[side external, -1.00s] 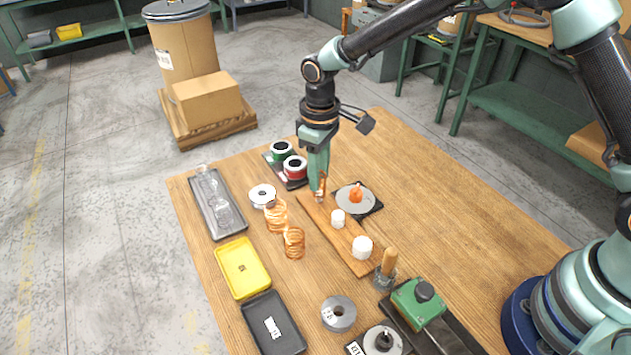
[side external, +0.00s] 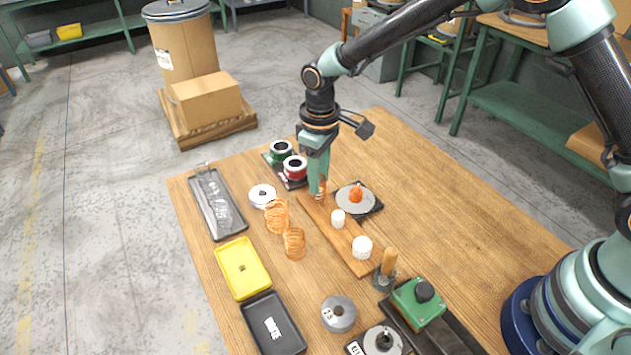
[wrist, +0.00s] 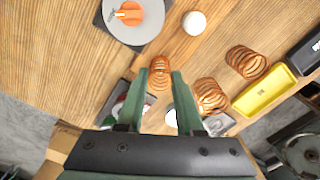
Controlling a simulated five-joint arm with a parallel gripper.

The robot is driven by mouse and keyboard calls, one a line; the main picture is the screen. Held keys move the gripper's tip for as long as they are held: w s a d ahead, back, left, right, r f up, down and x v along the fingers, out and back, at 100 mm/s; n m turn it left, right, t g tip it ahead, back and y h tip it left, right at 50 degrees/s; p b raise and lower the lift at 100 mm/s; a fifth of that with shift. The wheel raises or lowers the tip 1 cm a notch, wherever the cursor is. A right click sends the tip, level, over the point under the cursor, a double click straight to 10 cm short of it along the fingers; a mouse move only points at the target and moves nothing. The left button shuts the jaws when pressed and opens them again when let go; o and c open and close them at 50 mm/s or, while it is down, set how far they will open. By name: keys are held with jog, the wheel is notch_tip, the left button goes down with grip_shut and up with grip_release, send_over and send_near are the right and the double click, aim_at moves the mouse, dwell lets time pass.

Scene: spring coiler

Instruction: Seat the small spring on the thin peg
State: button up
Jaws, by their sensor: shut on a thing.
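My gripper (side external: 317,188) points down at the far end of the wooden board (side external: 350,259). Its fingers are shut on the small copper spring (side external: 321,193). The spring also shows between the fingertips in the wrist view (wrist: 160,76). It looks roughly upright at the board's end. The thin peg is hidden by the spring and fingers, and I cannot tell whether the spring is around it. Two white pegs stand bare on the board, a medium one (side external: 338,219) and a thick one (side external: 362,247).
Two larger copper springs (side external: 277,216) (side external: 294,243) stand left of the board. A disc with an orange knob (side external: 356,196) is close on the right. Red and green spools (side external: 295,167) stand behind. A yellow tray (side external: 243,268) is at left.

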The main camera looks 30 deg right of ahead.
jog(key=shift+f, duration=0.35)
dwell(0.4)
jog(key=o, duration=1.4)
jog(key=shift+r, duration=5.6)
